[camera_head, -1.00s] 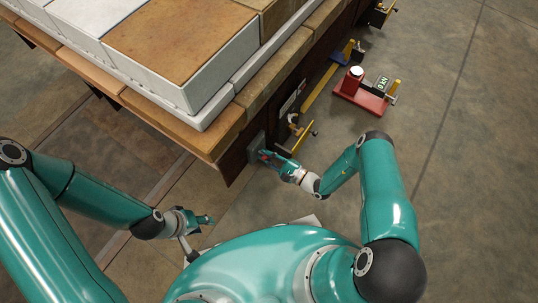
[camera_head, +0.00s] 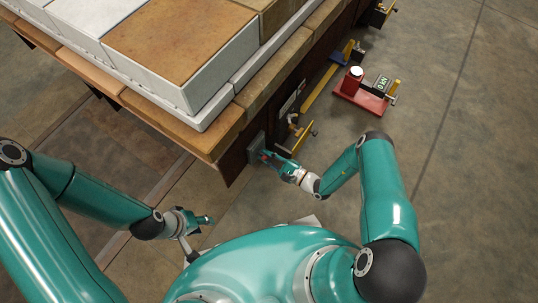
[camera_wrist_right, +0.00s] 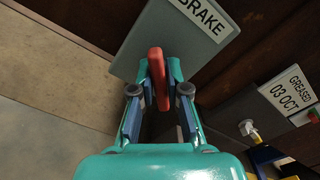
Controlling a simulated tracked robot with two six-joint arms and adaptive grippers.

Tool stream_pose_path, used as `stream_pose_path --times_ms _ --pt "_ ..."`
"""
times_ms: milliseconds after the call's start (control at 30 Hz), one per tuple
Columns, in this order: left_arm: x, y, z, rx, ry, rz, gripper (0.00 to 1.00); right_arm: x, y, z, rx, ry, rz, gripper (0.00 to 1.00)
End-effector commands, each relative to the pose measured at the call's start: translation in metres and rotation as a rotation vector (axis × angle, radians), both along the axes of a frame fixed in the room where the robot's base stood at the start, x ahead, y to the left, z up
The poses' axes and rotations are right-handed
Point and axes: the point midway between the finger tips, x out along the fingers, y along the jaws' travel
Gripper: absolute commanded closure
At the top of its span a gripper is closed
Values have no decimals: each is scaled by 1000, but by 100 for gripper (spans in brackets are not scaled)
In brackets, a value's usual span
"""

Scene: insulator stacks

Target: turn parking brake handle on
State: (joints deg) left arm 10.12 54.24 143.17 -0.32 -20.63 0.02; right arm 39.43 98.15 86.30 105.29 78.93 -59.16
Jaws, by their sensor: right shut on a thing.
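The brake handle (camera_wrist_right: 157,76) is a red bar on a grey plate (camera_wrist_right: 150,35) labelled "BRAKE" in the right wrist view. My right gripper (camera_wrist_right: 158,84) is shut on the red handle, with one finger on each side of it. In the head view my right gripper (camera_head: 266,157) is at the side of the wagon, by the grey plate (camera_head: 256,146).
The wagon deck (camera_head: 225,125) carries large white and brown blocks (camera_head: 180,40). Yellow levers (camera_head: 302,138) stick out along its side. A red jack-like device (camera_head: 360,95) stands on the floor beyond. A "GREASED 03 OCT" label (camera_wrist_right: 290,90) is right of the plate.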

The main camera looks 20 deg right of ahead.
Motion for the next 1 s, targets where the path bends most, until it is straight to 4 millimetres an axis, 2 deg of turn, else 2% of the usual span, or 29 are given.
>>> stream_pose_path --times_ms 33,300,333,433,467,800,1000 --pt "0 0 0 0 0 0 60 -2 5 1 5 -3 13 100" --pt "0 0 0 0 0 0 60 -2 5 1 7 -1 13 100" --pt "0 0 0 0 0 0 60 -2 5 2 7 -1 13 81" --pt "0 0 0 0 0 0 60 -1 4 1 6 -1 11 64" --pt "0 0 0 0 0 0 60 -1 4 1 5 0 10 62" --pt "0 0 1 0 0 0 60 -2 -1 0 3 1 2 62" --pt "0 0 1 0 0 0 60 -19 -15 0 3 3 -1 62"
